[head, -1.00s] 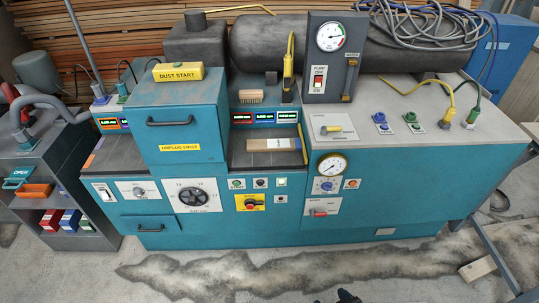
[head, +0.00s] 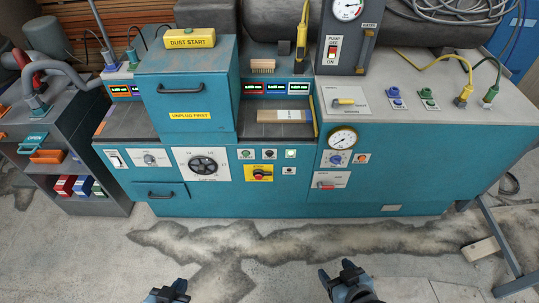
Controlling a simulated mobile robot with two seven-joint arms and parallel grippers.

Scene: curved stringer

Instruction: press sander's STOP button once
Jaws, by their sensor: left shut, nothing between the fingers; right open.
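A teal machine cabinet (head: 400,185) fills the middle of the head view. Its front has a red mushroom-shaped button on a yellow plate (head: 259,173). Above that plate is a row of small buttons: a green one (head: 246,154), a dark one (head: 269,154) and a pale one (head: 290,154). Their labels are too small to read, so I cannot tell which is the sander's STOP. My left gripper (head: 168,291) is shut and empty at the bottom edge, low in front of the cabinet. My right gripper (head: 341,273) is open and empty, lower right of the yellow plate. Neither touches the panel.
A large black dial (head: 202,166) lies left of the yellow plate, and a red-handled switch (head: 326,184) lies right of it. A pressure gauge (head: 342,138) is above that switch. A shelf unit (head: 85,170) stands at left, a metal stand (head: 500,235) at right. Stained floor between is clear.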

